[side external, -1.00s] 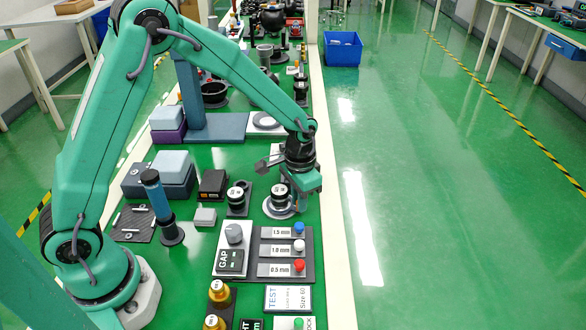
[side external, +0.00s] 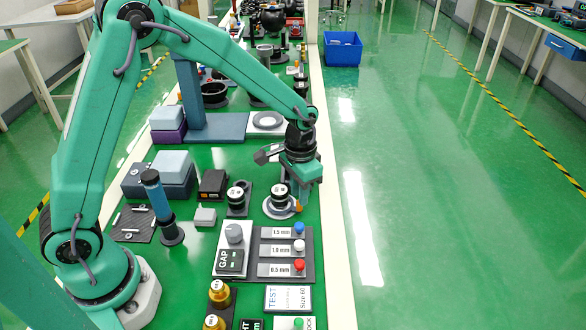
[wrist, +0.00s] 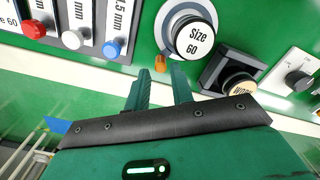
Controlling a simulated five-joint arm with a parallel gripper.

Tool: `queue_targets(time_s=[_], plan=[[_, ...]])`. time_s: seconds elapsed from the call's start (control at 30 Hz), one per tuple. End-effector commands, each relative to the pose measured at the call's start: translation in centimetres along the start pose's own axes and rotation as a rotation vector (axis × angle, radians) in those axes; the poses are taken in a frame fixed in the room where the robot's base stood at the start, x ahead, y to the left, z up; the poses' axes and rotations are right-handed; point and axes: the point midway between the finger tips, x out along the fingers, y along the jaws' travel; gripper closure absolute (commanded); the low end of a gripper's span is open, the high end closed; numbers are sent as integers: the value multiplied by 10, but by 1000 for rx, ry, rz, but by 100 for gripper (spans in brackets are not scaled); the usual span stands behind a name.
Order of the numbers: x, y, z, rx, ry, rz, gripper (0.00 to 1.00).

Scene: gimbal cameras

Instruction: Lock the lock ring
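The lock ring (wrist: 168,27) is a pale grey ring around the base of a black gauge with a white "Size 60" cap (wrist: 194,36). A small orange tab (wrist: 160,63) sticks out from the ring. In the side view the ring (side external: 270,212) lies on a dark base, with the gauge (side external: 279,193) upright in it. My gripper (wrist: 158,75) is open, its two green fingers apart and empty. The tab is ahead of the fingertips, roughly in line with the gap. In the side view my gripper (side external: 299,200) is just right of the gauge, partly covering the ring's right side.
A second black gauge (side external: 236,196) stands left of the ring. A panel with blue, white and red knobs (side external: 263,277) lies in front, beside a grey GAP dial (side external: 234,233). The bench's pale edge (side external: 335,240) runs close on the right.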

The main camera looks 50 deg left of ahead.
Motion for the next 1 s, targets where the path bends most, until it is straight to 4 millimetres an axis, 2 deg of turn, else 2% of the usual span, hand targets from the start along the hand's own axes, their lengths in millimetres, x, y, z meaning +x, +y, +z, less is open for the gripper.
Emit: queue_targets(time_s=[0.2,0.4,1.0], plan=[[-30,0,-1,0,3,0,77],[-48,0,0,1,2,0,77],[-58,-1,3,-4,9,-1,77]])
